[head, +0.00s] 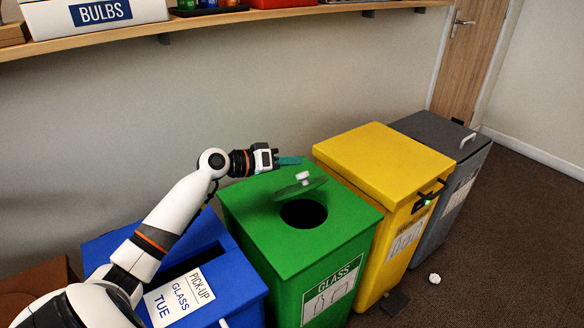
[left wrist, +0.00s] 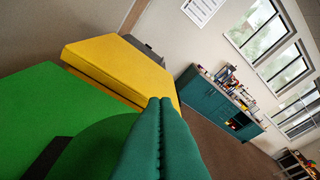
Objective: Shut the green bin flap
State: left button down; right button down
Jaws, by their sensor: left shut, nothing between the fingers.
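The green bin (head: 265,236) stands between the blue and yellow bins, with a GLASS label on its front. Its round green flap (head: 292,193) is tilted up behind the dark round hole (head: 303,214), so the hole is partly uncovered. A white knob (head: 303,177) sits on the flap. My left gripper (head: 290,160) is shut and empty, with teal fingers, just behind and above the flap. In the left wrist view the shut fingers (left wrist: 160,112) overlap the flap (left wrist: 95,152); I cannot tell whether they touch it. My right gripper is in neither view.
A blue bin (head: 215,285) with a pick-up sign stands at left. A yellow bin (head: 380,165) and a grey bin (head: 440,133) stand at right. A wall shelf (head: 230,17) runs above. A crumpled white piece (head: 434,279) lies on the open floor.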

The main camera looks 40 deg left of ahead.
aim_at(302, 179)
pick_arm(q)
jog(key=shift+s+d+f, duration=0.2)
jog(key=shift+d+f, duration=0.25)
jog(key=shift+f, duration=0.1)
jog(key=shift+d+f, duration=0.1)
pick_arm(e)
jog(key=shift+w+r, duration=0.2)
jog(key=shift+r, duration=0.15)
pick_arm(q)
jog(key=shift+s+d+f+m+y, duration=0.2)
jog(key=shift+d+f+m+y, duration=0.15)
jog(key=shift+d, duration=0.2)
jog(key=shift+s+d+f+m, duration=0.25)
jog(key=shift+d+f+m, duration=0.3)
jog(key=shift+d, duration=0.2)
jog(key=s+d+f+m+y, duration=0.1)
jog(key=d+f+m, duration=0.2)
jog(key=d+f, duration=0.1)
jog(key=shift+f+y, duration=0.35)
jog(key=shift+f, duration=0.45)
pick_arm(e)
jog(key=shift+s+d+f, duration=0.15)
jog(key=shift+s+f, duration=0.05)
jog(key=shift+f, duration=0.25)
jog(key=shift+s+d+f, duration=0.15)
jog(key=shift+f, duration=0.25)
